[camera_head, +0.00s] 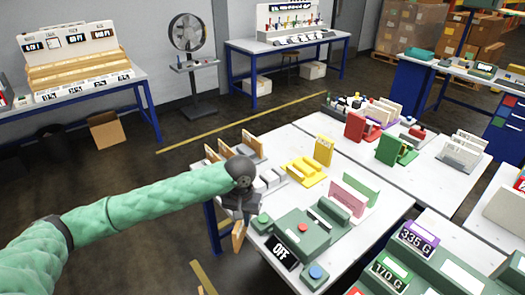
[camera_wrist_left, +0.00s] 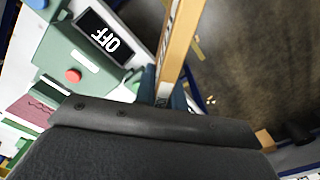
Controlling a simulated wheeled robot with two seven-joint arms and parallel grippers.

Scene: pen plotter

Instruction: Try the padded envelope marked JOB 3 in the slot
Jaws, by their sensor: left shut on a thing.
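My left gripper (camera_head: 238,214) is shut on a tan, flat padded envelope (camera_head: 238,236), which hangs upright below the fingers beside the table's left edge. In the left wrist view the envelope (camera_wrist_left: 180,42) shows edge-on between the dark fingers (camera_wrist_left: 164,88); no JOB marking is readable. A green machine (camera_head: 300,234) with a black OFF sign (camera_head: 283,251) stands on the table to the right of the envelope, apart from it. A dark slot-like opening (camera_head: 319,218) shows on its top; I cannot tell if it is the task's slot. My right gripper is not in view.
The white table (camera_head: 354,238) holds a yellow stand (camera_head: 303,170), a pink holder (camera_head: 347,196) and more tan upright pieces (camera_head: 253,143) behind my left wrist. Weighing units with readouts (camera_head: 418,237) stand at the right front. Open floor (camera_head: 155,205) lies left of the table.

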